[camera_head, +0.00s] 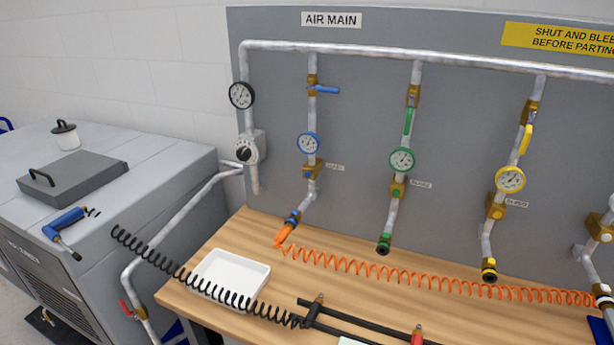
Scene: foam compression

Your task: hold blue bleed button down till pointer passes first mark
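The blue line comes down from the air main with a blue lever (326,90) set crosswise to its pipe. Below it hangs the blue-rimmed gauge (308,143); its pointer and marks are too small to read. Under the gauge is a brass block (313,165) with a small blue spot, apparently the blue bleed button (306,174); I cannot tell whether it is pressed. The line ends in a blue coupling (292,218), with an orange coiled hose (370,270) joined there. My gripper is not in view.
Green (401,160) and yellow (510,179) gauges hang on lines to the right. A black-rimmed gauge (241,95) and regulator (247,150) are left. A white tray (232,272), black coiled hose (180,270) and dark bars (365,325) occupy the wooden bench front.

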